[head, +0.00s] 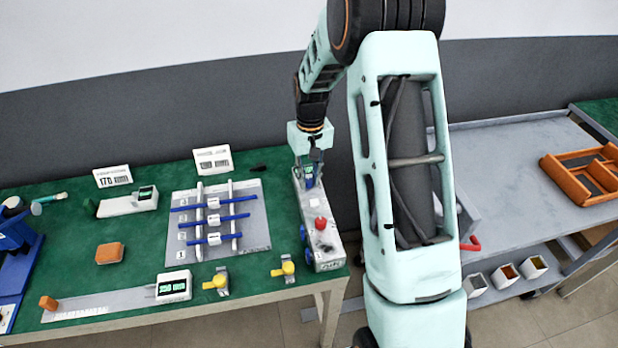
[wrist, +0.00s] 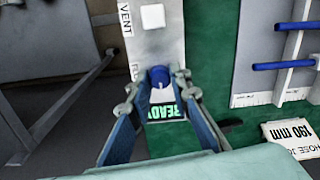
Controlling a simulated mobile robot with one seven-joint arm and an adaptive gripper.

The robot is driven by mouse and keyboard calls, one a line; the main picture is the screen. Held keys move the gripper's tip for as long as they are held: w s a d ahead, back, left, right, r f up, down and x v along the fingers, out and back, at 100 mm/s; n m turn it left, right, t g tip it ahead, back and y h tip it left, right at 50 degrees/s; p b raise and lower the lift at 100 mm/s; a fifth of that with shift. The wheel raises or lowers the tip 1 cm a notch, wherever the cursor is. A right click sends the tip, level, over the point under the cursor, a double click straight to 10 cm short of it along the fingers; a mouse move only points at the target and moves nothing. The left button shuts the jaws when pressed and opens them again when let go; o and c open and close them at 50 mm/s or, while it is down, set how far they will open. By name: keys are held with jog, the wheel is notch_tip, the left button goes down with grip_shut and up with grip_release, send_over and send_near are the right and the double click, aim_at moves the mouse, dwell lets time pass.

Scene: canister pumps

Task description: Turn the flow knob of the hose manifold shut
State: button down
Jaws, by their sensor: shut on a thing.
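The hose manifold (head: 327,245) is a long pale grey box at the right end of the green table. It has a red knob (head: 320,223) on top and blue fittings on its left side. In the wrist view its top (wrist: 155,45) shows a VENT label beside a white square. The blue flow knob (wrist: 159,74) is at the box's end, beside a partly hidden label starting "FL". My gripper (head: 312,176) is at the far end of the box. In the wrist view its fingers (wrist: 158,88) are closed on both sides of the blue knob. A green READY display shows between the fingers.
Left of the manifold is a grey board (head: 255,225) with blue rods on white rails. Two yellow-handled valves (head: 284,269) (head: 216,282) stand near the front edge. A 190 mm card (wrist: 290,135) lies nearby. A grey cart (head: 510,170) with an orange tray stands right.

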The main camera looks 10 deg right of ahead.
aim_at(310, 179)
dwell(0.4)
jog(key=c, duration=1.8)
grip_release()
jog(key=shift+o, duration=0.2)
jog(key=shift+r, duration=0.1)
notch_tip(310, 179, up, 12)
jog(key=shift+d, duration=0.15)
